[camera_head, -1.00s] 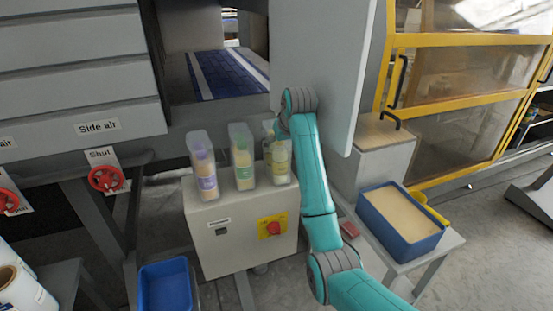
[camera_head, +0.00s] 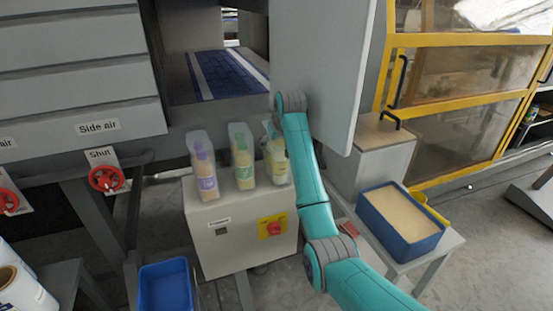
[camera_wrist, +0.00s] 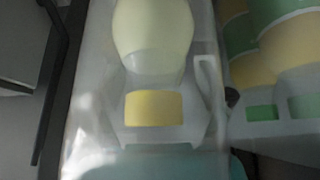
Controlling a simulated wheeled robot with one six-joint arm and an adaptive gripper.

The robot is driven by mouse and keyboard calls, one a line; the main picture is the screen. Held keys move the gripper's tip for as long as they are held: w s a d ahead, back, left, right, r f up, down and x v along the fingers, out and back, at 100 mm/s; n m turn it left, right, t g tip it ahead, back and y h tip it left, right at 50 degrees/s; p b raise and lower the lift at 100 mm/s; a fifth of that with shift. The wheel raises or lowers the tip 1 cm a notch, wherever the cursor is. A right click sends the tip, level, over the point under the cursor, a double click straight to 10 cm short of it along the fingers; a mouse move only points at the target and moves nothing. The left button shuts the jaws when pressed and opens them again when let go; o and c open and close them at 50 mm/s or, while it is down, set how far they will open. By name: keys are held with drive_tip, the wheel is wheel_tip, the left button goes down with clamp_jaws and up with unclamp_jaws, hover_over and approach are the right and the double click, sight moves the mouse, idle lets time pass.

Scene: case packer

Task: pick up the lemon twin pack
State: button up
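The lemon twin pack (camera_head: 278,165), a clear wrapped pack with a pale yellow label, stands upright at the right end of a row on the grey control box. In the wrist view the pack (camera_wrist: 153,107) fills the middle, very close, with a yellow label and a pale rounded body behind clear film. My gripper (camera_head: 270,128) is at the top of this pack, mostly hidden by my forearm and wrist. Whether its fingers touch the pack, and how far apart they are, cannot be made out.
A green-labelled pack (camera_head: 242,160) stands close to the left, then a purple-labelled pack (camera_head: 204,170). The grey control box (camera_head: 232,215) carries a red button (camera_head: 274,229). A grey door panel (camera_head: 325,60) stands close right of my arm. A blue tub (camera_head: 405,236) sits lower right.

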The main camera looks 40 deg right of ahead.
drive_tip(key=c, duration=1.2)
clamp_jaws()
drive_tip(key=shift+r, duration=0.1)
